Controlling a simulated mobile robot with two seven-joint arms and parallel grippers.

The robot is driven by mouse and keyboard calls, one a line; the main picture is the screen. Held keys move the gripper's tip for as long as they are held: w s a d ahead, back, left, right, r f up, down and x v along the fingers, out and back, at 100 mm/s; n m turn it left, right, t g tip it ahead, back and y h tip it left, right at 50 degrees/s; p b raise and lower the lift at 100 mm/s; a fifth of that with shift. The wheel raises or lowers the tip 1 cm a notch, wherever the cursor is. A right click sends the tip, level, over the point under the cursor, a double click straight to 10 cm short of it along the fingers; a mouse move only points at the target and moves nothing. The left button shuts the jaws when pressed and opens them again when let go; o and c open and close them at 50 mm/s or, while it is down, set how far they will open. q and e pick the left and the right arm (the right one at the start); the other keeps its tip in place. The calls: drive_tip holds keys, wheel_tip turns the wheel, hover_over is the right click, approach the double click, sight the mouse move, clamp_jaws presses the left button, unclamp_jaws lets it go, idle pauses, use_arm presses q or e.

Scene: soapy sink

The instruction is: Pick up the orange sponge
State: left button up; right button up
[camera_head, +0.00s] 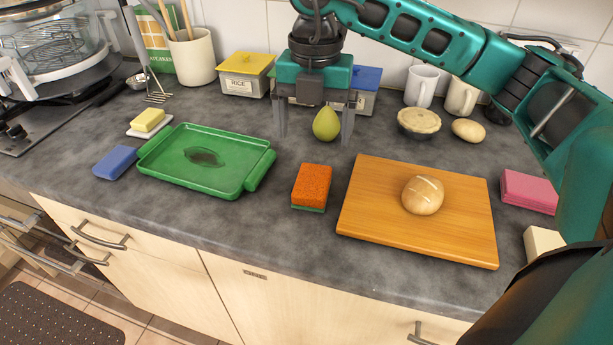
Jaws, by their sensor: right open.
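The orange sponge (312,185) has a green underside and lies flat on the grey counter, between the green tray and the wooden cutting board. My right gripper (314,140) points down above the counter, behind the sponge in the picture. Its two fingers are spread wide, with a green pear (326,124) showing between them. The gripper appears empty and apart from the sponge. My left gripper is not in the picture.
The green tray (176,178) lies left of the sponge. The cutting board (460,235) with a round loaf (422,195) lies right. A blue sponge (115,162) and a pink sponge (528,191) are farther out. Counter in front of the orange sponge is clear.

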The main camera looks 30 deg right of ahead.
hover_over(311, 185)
drive_tip(key=f, duration=0.7)
drive_tip(key=shift+w+d+f, duration=0.15)
drive_tip(key=shift+d, duration=0.15)
drive_tip(key=shift+a+f, duration=0.15)
drive_tip(key=shift+f, duration=1.2)
drive_tip(key=shift+a+f, duration=0.1)
drive_tip(key=shift+f, duration=1.25)
drive_tip(key=shift+c, duration=0.3)
drive_tip(key=c, duration=1)
drive_tip(key=shift+o, duration=0.2)
drive_tip(key=shift+r, duration=0.15)
wheel_tip(311, 185, up, 20)
drive_tip(key=p, duration=0.1)
